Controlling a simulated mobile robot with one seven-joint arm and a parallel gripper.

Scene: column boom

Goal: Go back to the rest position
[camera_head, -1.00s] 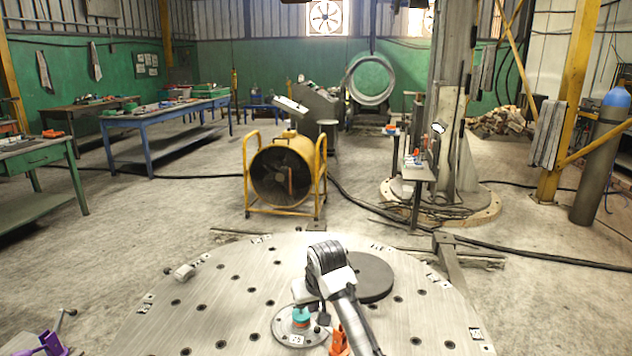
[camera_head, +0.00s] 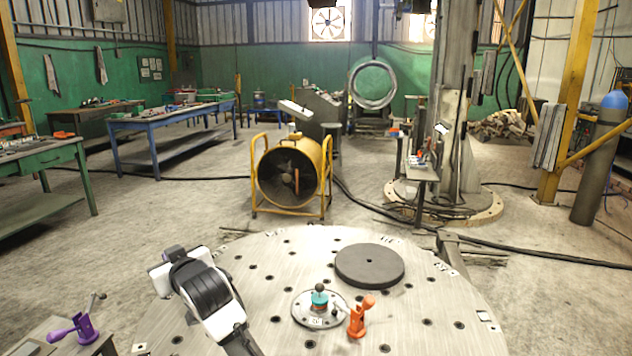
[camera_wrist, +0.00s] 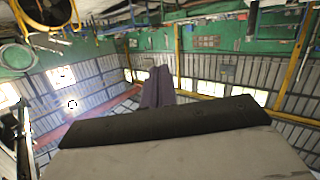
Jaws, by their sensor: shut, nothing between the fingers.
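My arm reaches up over the left side of the round metal table (camera_head: 400,318), with my gripper (camera_head: 172,252) at its far end, clear of the things on the table. In the wrist view my gripper (camera_wrist: 157,82) shows its purple-grey fingers pressed together with nothing between them. That view looks out at the walls and roof, upside down. A teal piece with a dark knob (camera_head: 319,295) stands on a numbered round plate (camera_head: 301,311) on the table. An orange clamp-like tool (camera_head: 361,318) stands beside the plate's right edge.
A dark round disc (camera_head: 369,265) lies on the table's back right. A purple clamp tool (camera_head: 82,328) sits on a separate surface at the lower left. A yellow-framed fan (camera_head: 290,175) stands on the floor behind the table. Space above the table is clear.

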